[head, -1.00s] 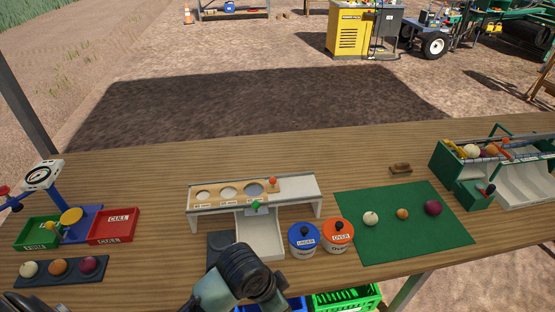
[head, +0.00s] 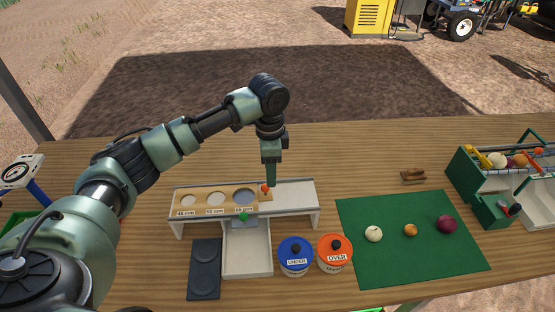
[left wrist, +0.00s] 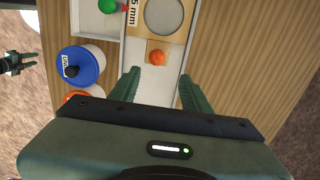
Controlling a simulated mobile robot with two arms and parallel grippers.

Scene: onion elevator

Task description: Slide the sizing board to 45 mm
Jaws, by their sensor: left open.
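The sizing board (head: 202,207) is a tan wooden strip with three round holes on a white stand (head: 296,197). The left hole's label reads 45 mm. The right, largest hole lies over the white chute (head: 247,250), by the green marker (head: 243,217). The board's orange knob (head: 265,188) is at its right end. My left gripper (head: 269,178) points down just above and beside the knob. In the left wrist view its fingers (left wrist: 159,88) are open and empty, with the knob (left wrist: 157,57) ahead of the gap. My right gripper (left wrist: 28,62) shows small at the left edge, apparently open.
Blue UNDER (head: 296,254) and orange OVER (head: 335,250) lidded tubs stand right of the chute. A dark tray (head: 204,268) lies left of it. A green mat (head: 410,262) holds three vegetables. The stand's right part is bare.

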